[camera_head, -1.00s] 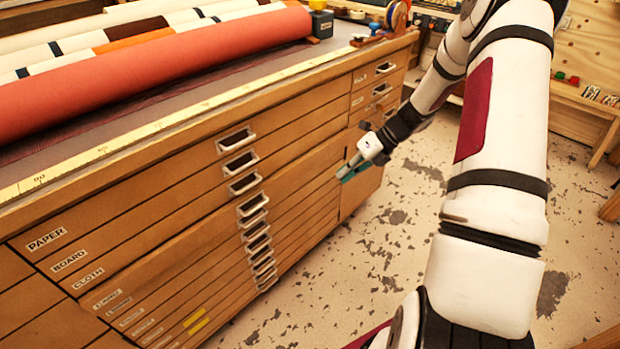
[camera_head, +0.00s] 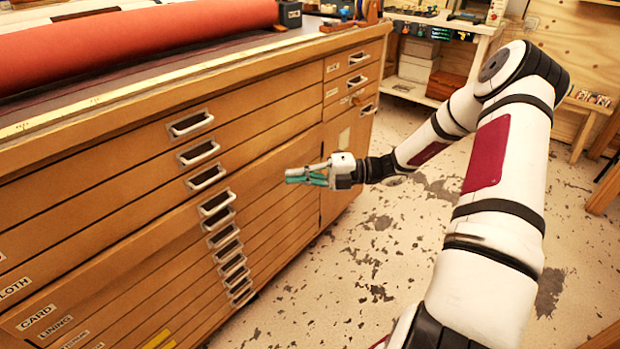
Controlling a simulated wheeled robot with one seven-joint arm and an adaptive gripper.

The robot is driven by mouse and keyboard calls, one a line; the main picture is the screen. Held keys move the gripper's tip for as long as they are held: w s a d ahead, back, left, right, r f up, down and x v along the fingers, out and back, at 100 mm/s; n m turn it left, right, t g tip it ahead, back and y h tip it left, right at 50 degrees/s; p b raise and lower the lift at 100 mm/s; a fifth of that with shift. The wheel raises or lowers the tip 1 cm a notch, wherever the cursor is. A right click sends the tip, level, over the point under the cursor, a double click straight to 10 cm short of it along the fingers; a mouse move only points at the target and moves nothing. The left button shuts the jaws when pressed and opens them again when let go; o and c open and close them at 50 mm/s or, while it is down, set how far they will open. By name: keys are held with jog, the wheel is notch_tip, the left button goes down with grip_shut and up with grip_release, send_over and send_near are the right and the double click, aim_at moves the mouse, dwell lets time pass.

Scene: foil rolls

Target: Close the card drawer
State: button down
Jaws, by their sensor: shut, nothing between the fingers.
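The card drawer (camera_head: 130,262) is in the wooden flat-file cabinet, at the row labelled CARD (camera_head: 38,317). Its front seems to stand slightly proud of the drawers above; how far it is out is hard to tell. Its metal handle (camera_head: 216,203) is at the middle of the front. My gripper (camera_head: 290,176) has teal fingers, shut and empty. It points left and shows in front of the right part of the drawer fronts, right of the handle column. I cannot tell whether it touches the wood.
Other drawers with metal handles lie above (camera_head: 198,152) and below. A red roll (camera_head: 130,40) lies on the cabinet top (camera_head: 200,80). A white shelf unit (camera_head: 420,55) stands at the back.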

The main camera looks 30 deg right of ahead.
aim_at(262, 165)
jog(key=w+a+b, duration=0.1)
jog(key=w+a, duration=0.1)
jog(key=w+a+b, duration=0.2)
jog(key=w, duration=0.1)
jog(key=shift+w+a, duration=0.3)
jog(key=shift+a, duration=0.1)
jog(key=w+p, duration=0.1)
jog(key=p, duration=0.2)
jog(key=shift+w+a+r, duration=0.1)
jog(key=shift+a+r, duration=0.05)
jog(key=shift+r, duration=0.05)
jog(key=p, duration=0.1)
jog(key=w+p, duration=0.1)
jog(key=p, duration=0.1)
jog(key=shift+a+f, duration=0.15)
jog(key=shift+a, duration=0.05)
jog(key=shift+w, duration=0.15)
